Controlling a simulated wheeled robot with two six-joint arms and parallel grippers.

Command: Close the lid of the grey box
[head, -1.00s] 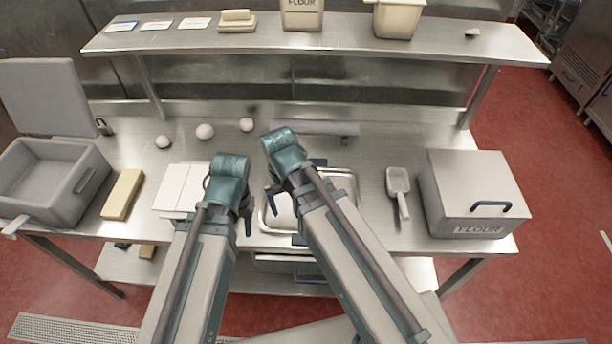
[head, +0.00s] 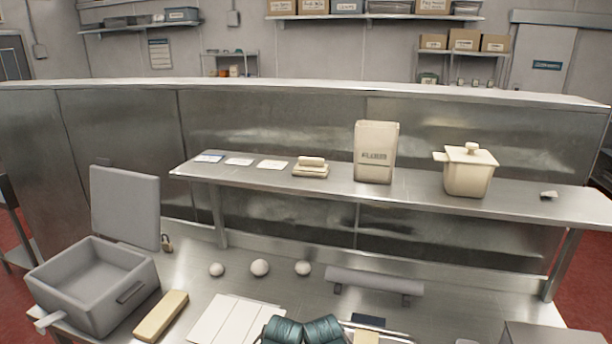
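The grey box (head: 97,288) stands at the left end of the steel table in the head view. It is open and looks empty inside. Its flat grey lid (head: 125,207) stands upright at the box's back edge, tilted back slightly. A small padlock-like piece (head: 167,243) is beside the lid's lower right corner. Only the teal tops of my two arms show at the bottom middle edge, well to the right of the box. My gripper fingers are out of the picture.
A tan block (head: 161,316) lies just right of the box. White boards (head: 236,322) and several white balls (head: 260,268) are on the table. A raised shelf (head: 330,186) behind holds a flour canister (head: 376,152) and a lidded pot (head: 469,171).

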